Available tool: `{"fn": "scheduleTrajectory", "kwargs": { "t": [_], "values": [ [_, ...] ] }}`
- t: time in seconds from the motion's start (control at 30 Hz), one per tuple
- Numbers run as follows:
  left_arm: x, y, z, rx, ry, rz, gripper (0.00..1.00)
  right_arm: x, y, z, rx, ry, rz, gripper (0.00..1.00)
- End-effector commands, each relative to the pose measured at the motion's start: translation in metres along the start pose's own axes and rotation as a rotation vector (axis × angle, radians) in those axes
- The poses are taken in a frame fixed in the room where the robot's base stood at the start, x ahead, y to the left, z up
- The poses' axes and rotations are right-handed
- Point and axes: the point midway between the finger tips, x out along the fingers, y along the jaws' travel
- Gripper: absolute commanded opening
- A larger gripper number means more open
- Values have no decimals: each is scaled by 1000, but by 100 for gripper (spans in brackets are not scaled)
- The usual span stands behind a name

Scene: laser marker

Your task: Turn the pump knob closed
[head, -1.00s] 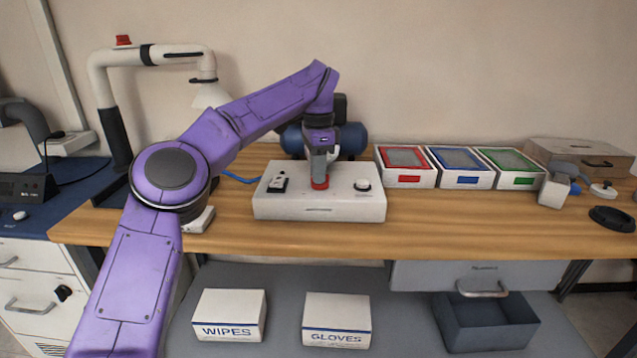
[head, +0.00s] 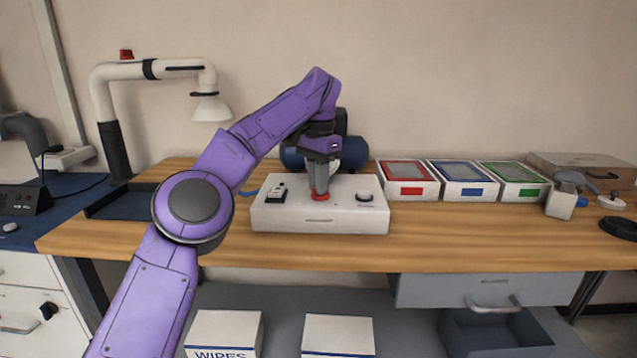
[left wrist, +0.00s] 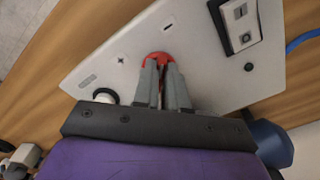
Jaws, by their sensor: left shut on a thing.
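The pump control box (head: 282,215) is a white box on the wooden bench. A red knob (head: 320,196) sits in the middle of its top, between a black rocker switch and a white knob. My left gripper (head: 319,186) points down at the red knob from above. In the left wrist view its two grey fingers (left wrist: 166,92) are closed around the red knob (left wrist: 155,57), which shows beyond the fingertips. Plus and minus marks are printed on the box top near it. Part of the knob is hidden by the fingers. My right gripper is not in view.
A black switch (head: 277,192) and white knob (head: 365,197) flank the red knob. A blue tank (head: 354,152) stands behind the box. Red (head: 408,181), blue and green bins stand to the right. The bench front is clear.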

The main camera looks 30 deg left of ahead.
Motion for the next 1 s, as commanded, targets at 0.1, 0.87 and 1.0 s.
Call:
{"fn": "scheduleTrajectory", "kwargs": {
  "t": [0.1,0.87,1.0],
  "values": [
    [3,0,0,-5,-8,4,0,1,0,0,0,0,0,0],
    [-38,0,0,-5,0,-1,37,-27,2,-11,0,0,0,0],
    [-75,0,0,-5,-3,1,37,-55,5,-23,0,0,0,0]
  ]
}}
